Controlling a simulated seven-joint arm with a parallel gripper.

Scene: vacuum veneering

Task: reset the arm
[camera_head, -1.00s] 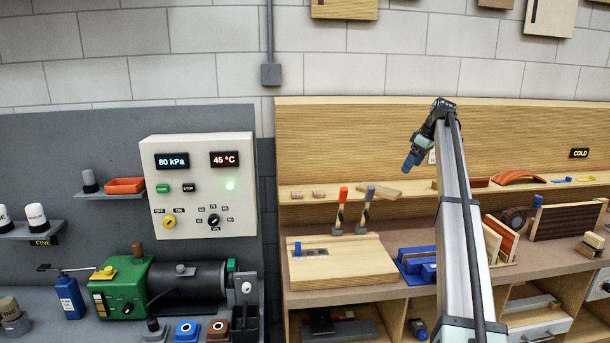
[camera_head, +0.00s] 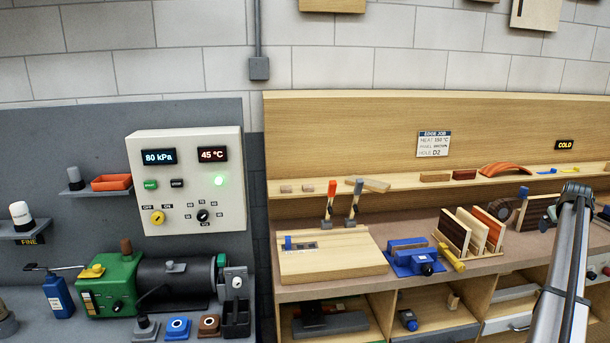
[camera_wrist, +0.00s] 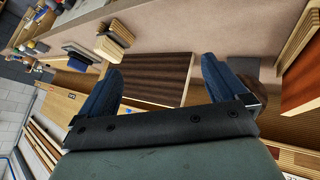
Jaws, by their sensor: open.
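My arm (camera_head: 566,265) stands at the right side of the head view, rising from the bottom edge. My gripper shows in the wrist view (camera_wrist: 163,88) with two blue fingers spread wide apart. No object is held between the fingers. Behind the gap, a dark brown wood panel (camera_wrist: 158,75) shows, apart from the fingers as far as I can tell. In the head view the fingertips are not clear at the right of the bench.
The wooden bench (camera_head: 340,288) holds a blue clamp-like tool (camera_head: 415,258), a rack of upright panels (camera_head: 470,232) and two upright brushes (camera_head: 330,203). A control box (camera_head: 190,185) hangs at left above a green pump (camera_head: 115,283). The space above the bench's middle is clear.

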